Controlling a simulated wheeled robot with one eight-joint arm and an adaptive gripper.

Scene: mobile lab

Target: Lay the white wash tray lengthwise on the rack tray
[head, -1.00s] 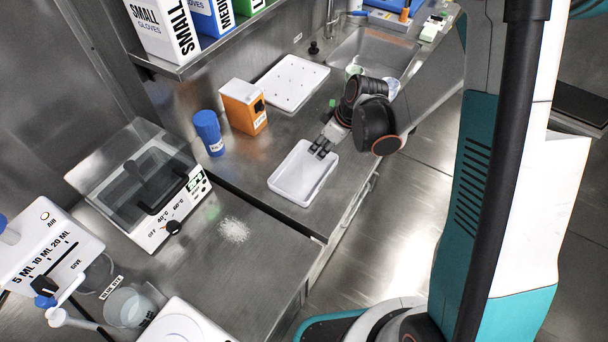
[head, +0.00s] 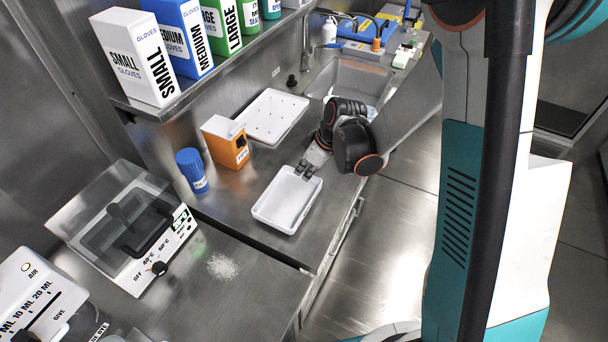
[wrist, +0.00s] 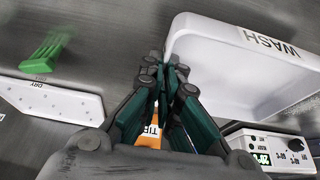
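The white wash tray (head: 270,212) is a deep rectangular tray near the counter's front edge in the head view. In the wrist view the wash tray (wrist: 262,42), marked WASH, fills the upper right. My gripper (head: 307,170) is at its far short side. In the wrist view my gripper (wrist: 163,72) has its fingers close together at the tray's rim, shut on it; the exact contact is partly hidden. Whether the tray is clear of the counter is hard to tell. The rack tray (head: 273,116), white with small holes, lies farther back; it also shows in the wrist view (wrist: 55,102), marked DRY.
An orange box (head: 225,142) and a blue-capped bottle (head: 192,170) stand left of the wash tray. A sink (head: 350,82) lies beyond the rack tray. A lidded heater (head: 140,230) and a white powder patch (head: 222,267) are at the near left. Glove boxes fill the shelf above.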

